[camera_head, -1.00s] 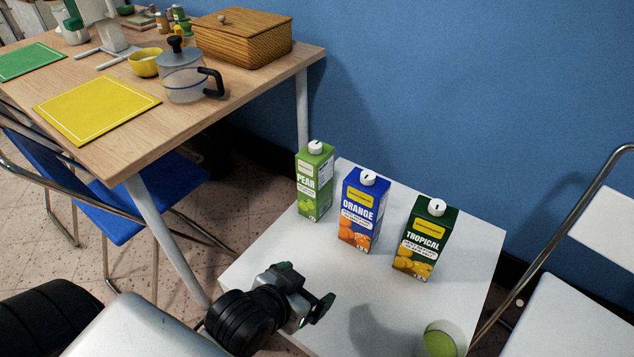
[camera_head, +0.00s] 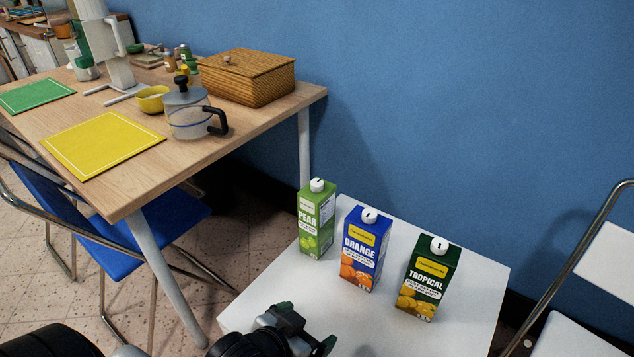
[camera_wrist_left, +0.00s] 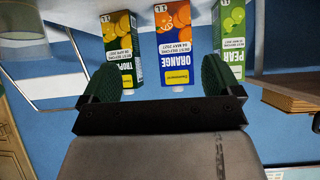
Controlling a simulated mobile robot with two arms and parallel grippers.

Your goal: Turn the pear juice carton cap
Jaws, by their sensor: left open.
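The green pear juice carton (camera_head: 316,222) stands upright at the left of the row on the white table (camera_head: 410,345), with its white cap (camera_head: 317,185) on top. In the left wrist view the pear carton (camera_wrist_left: 229,28) shows upside down at the right. The blue orange carton (camera_head: 360,250) stands in the middle and the dark green tropical carton (camera_head: 426,279) at the right. My left gripper (camera_head: 306,326) is at the front of the table, apart from the cartons. In the wrist view its two green fingers (camera_wrist_left: 158,78) are spread with nothing between them.
A wooden table (camera_head: 105,180) at the left holds a yellow mat, a clear pot (camera_head: 188,114) and a wicker box (camera_head: 246,78). A blue chair (camera_head: 100,225) stands by it. A white chair (camera_head: 590,290) is at the right. The white table's front area is clear.

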